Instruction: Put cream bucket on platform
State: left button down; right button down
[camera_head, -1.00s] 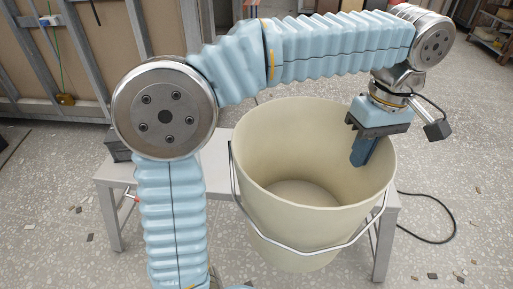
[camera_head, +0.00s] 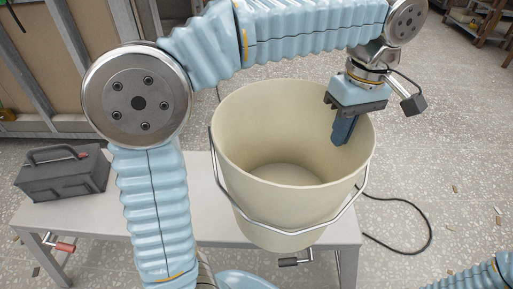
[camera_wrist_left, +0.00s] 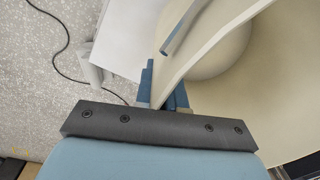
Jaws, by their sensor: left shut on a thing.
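The cream bucket (camera_head: 240,170) is upright in the head view, its wire handle hanging across its front. My left gripper (camera_head: 343,130) is shut on the bucket's right rim, one finger showing inside the wall. In the left wrist view the fingers (camera_wrist_left: 164,92) pinch the wall of the bucket (camera_wrist_left: 270,85). The platform (camera_head: 90,212) is a low pale grey bench behind and below the bucket, and it also shows in the left wrist view (camera_wrist_left: 122,40). The bucket overlaps its right part; I cannot tell whether its base touches it. My right gripper is out of view.
A dark grey toolbox (camera_head: 62,176) stands on the platform's left end. A black cable (camera_head: 425,225) lies on the speckled floor to the right. Metal wall framing (camera_head: 70,60) stands at the back left. Floor on the right is mostly clear.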

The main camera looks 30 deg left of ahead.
aim_at(318, 117)
pick_arm(q)
jog(key=w+a+f, duration=0.1)
jog(key=w+a, duration=0.1)
jog(key=w+a+f, duration=0.1)
jog(key=a, duration=0.1)
jog(key=w+a+f, duration=0.2)
jog(key=a, duration=0.1)
jog(key=shift+w, duration=0.35)
jog(key=w+a+f, duration=0.3)
jog(key=f, duration=0.6)
jog(key=shift+a, duration=0.35)
jog(key=shift+f, duration=0.1)
jog(key=c, duration=1.2)
grip_release()
jog(key=shift+c, duration=0.2)
